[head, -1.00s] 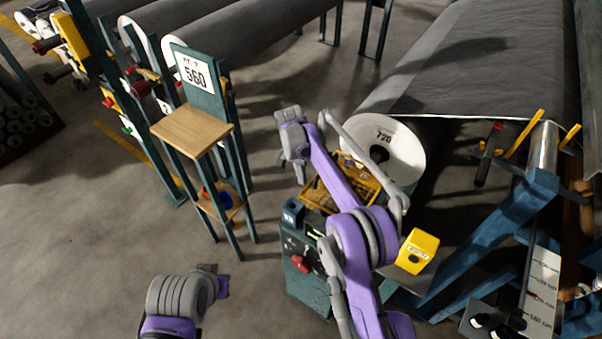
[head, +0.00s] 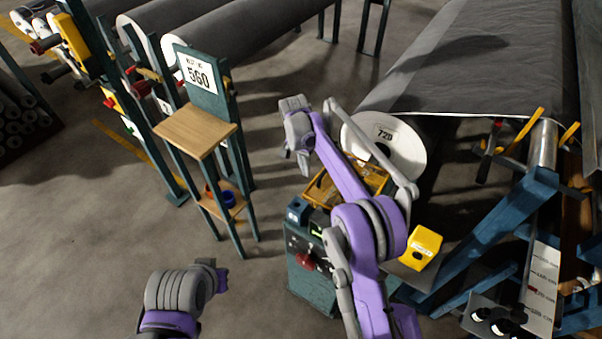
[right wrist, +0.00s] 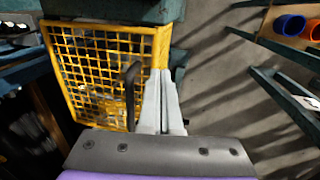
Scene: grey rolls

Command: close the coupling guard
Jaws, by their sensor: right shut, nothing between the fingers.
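The coupling guard is a yellow mesh frame (head: 352,180) on the teal machine cabinet, in front of the white roll end. In the right wrist view the guard (right wrist: 97,62) fills the left middle, with a dark handle (right wrist: 130,92) near its right side. My right gripper (head: 303,165) is at the guard's left side in the head view. Its fingers (right wrist: 163,92) are shut and empty, close beside the guard's right edge bar in the wrist view; I cannot tell whether they touch it. The arm hides part of the guard.
The teal cabinet (head: 310,280) carries a red knob (head: 304,261). A yellow box (head: 421,247) sits right of my right arm. A stand with a wooden shelf (head: 195,130) is at the left. Open floor (head: 90,240) lies at the left.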

